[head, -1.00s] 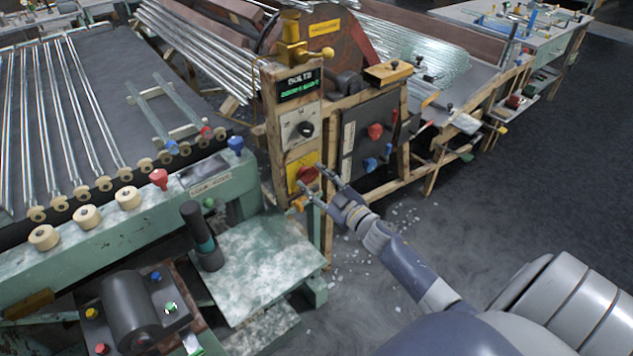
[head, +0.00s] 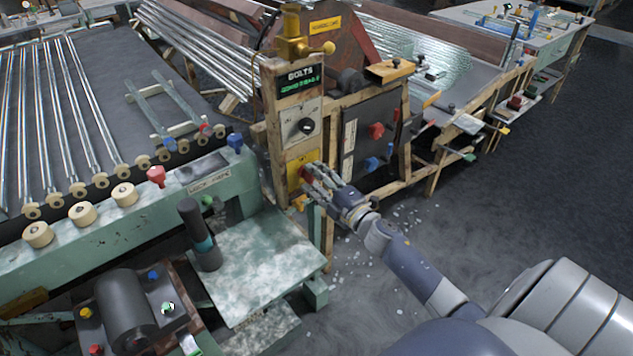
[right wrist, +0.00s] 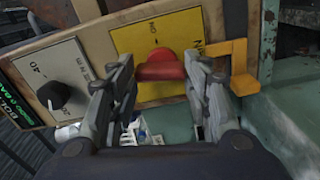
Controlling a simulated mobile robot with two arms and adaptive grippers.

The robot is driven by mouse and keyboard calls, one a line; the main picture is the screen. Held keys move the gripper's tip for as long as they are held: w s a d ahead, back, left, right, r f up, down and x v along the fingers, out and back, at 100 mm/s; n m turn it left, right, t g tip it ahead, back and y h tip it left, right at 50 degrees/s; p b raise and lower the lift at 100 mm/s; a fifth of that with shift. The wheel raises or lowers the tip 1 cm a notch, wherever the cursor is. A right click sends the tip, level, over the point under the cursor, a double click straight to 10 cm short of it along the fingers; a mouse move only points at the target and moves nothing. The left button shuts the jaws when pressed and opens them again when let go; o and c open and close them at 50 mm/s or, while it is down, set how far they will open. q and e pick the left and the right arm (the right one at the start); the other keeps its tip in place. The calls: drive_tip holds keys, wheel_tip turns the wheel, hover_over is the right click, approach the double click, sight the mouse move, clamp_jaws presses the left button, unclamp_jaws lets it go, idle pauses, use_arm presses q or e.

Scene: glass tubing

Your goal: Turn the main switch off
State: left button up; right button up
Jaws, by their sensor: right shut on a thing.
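The main switch is a red knob (right wrist: 161,66) on a yellow plate (right wrist: 182,34) with dark lettering, low on a wooden post. In the head view the yellow plate (head: 293,179) shows, with my right gripper (head: 312,176) in front of it. The right wrist view shows the two fingers of my right gripper (right wrist: 160,75) on either side of the red knob, closed on it. The lettering is only partly readable. My left gripper is not in view.
Above the yellow plate is a grey panel with a black knob (head: 306,126) and a green-lit display (head: 300,85). A yellow bracket (right wrist: 235,68) sits close beside the plate. A dark box (head: 375,135) with red and blue knobs stands to the right.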

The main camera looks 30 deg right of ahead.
drive_tip(key=shift+n, duration=1.1)
drive_tip(key=o, duration=1.1)
drive_tip(key=shift+c, duration=0.2)
drive_tip(key=shift+s+f, duration=0.1)
drive_tip(key=shift+s, duration=0.25)
drive_tip(key=s, duration=1.1)
drive_tip(key=shift+d, duration=0.45)
drive_tip(key=shift+s, duration=0.1)
